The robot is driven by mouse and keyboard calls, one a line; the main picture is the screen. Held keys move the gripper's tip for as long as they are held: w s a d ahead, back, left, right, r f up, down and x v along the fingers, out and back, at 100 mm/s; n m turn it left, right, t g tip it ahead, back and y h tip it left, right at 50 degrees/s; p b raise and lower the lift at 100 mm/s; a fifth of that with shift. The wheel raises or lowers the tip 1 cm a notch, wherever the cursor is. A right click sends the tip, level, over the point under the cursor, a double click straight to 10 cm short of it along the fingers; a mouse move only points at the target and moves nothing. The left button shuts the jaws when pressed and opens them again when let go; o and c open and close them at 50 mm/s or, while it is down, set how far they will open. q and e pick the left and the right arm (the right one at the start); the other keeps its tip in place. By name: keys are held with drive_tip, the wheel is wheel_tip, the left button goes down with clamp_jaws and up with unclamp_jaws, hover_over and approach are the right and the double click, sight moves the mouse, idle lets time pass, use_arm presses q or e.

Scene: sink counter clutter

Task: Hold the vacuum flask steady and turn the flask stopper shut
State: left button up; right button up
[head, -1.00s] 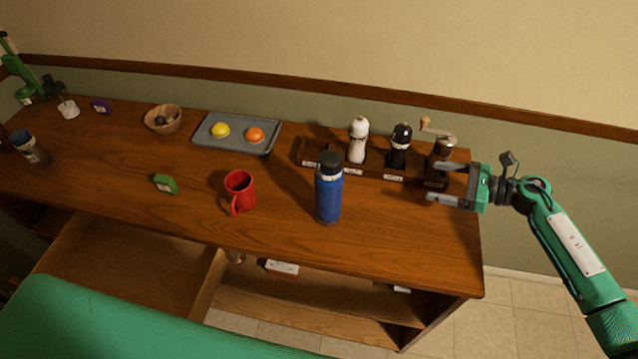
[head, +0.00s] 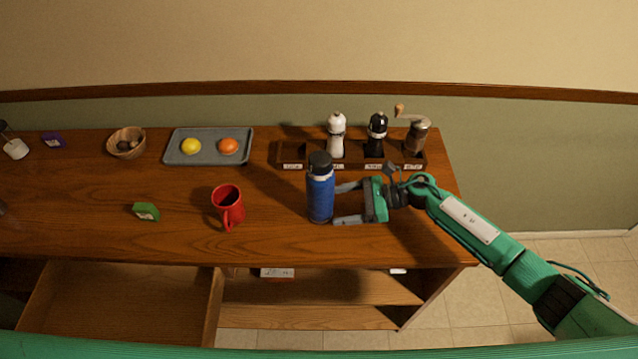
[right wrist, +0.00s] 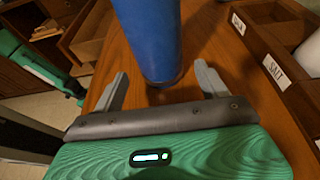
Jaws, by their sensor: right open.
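The blue vacuum flask (head: 320,197) stands upright on the wooden counter, with the black flask stopper (head: 320,161) on its top. I cannot tell how far the stopper is turned. My right gripper (head: 342,203) is open just to the right of the flask, its fingers pointing at the flask body. In the right wrist view the flask's lower body (right wrist: 152,40) rises just beyond and between the two open fingertips (right wrist: 160,88); a grip is not visible.
A red mug (head: 228,207) stands left of the flask. Behind is a dark rack (head: 292,157) with shakers and a grinder (head: 416,137). A grey tray (head: 208,158) holds two fruits. A green box (head: 146,211) lies left. A drawer (head: 120,305) is open below.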

sight(330, 207)
drive_tip(key=b+x, duration=0.2)
drive_tip(key=x, duration=0.1)
drive_tip(key=shift+a+f, duration=0.25)
drive_tip(key=shift+a, duration=0.7)
use_arm(q)
drive_tip(key=shift+a+f, duration=0.75)
drive_tip(key=shift+f, duration=0.35)
